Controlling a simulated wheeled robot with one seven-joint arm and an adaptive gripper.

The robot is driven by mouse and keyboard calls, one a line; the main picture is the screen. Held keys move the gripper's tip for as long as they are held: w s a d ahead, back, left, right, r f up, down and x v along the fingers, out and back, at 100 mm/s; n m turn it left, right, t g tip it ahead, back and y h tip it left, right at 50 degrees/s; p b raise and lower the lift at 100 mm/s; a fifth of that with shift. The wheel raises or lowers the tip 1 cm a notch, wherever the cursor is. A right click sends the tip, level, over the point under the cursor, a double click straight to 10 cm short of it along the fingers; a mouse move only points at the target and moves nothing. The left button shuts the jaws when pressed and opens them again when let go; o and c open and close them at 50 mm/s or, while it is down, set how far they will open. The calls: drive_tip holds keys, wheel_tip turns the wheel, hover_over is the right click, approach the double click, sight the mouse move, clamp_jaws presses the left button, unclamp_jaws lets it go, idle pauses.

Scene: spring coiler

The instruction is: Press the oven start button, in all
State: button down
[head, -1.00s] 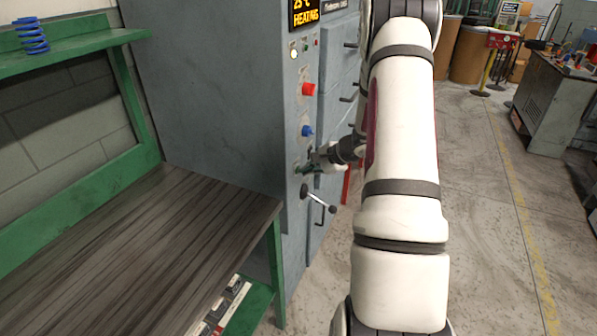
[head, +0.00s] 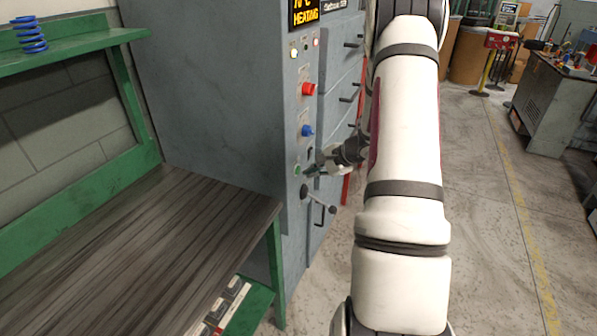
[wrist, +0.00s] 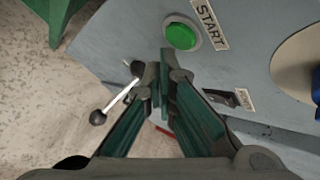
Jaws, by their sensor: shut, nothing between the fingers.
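The green start button (wrist: 181,36) sits beside a START label (wrist: 209,22) on the grey oven panel in the wrist view. It also shows small in the head view (head: 297,170), on the lower part of the oven's front. My gripper (wrist: 165,55) is shut and empty, its fingertips just below and left of the button in the wrist view, with the whole button face visible. In the head view my gripper (head: 308,172) is close to the panel, just right of the button. The display (head: 306,14) reads HEATING.
A lever with a black knob (wrist: 97,117) juts out close to my fingers. A power switch (wrist: 228,98) is to their right. On the oven (head: 215,90), red (head: 308,89) and blue (head: 307,131) controls sit above. A green-framed bench (head: 150,240) stands at left.

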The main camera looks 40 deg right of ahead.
drive_tip(key=s, duration=0.1)
drive_tip(key=s+d, duration=0.1)
drive_tip(key=s, duration=0.1)
drive_tip(key=s+d, duration=0.1)
drive_tip(key=shift+s, duration=0.3)
idle(0.3)
idle(0.8)
drive_tip(key=w+a+r+n+g+y, duration=0.1)
drive_tip(key=a+r+n, duration=0.3)
drive_tip(key=a+r, duration=0.5)
drive_tip(key=w+a+r+n+g+y, duration=0.15)
drive_tip(key=a+r+n, duration=0.25)
drive_tip(key=a+r, duration=0.5)
drive_tip(key=s+a+r+n+g, duration=0.1)
drive_tip(key=s+a+r+n, duration=0.2)
drive_tip(key=a, duration=0.5)
drive_tip(key=s+a+r+n+g, duration=0.1)
drive_tip(key=s+a+r+n, duration=0.15)
drive_tip(key=s+a, duration=0.35)
drive_tip(key=s+a+r+n+h, duration=0.1)
drive_tip(key=s+a+n+h, duration=0.1)
drive_tip(key=s, duration=0.5)
drive_tip(key=s+a+r+n+h, duration=0.1)
drive_tip(key=s+a+n+h, duration=0.1)
drive_tip(key=s+a+n, duration=0.2)
drive_tip(key=s+n, duration=0.2)
drive_tip(key=s, duration=0.2)
drive_tip(key=shift+a+r+p, duration=0.15)
drive_tip(key=shift+r+p, duration=0.1)
drive_tip(key=shift+p, duration=0.05)
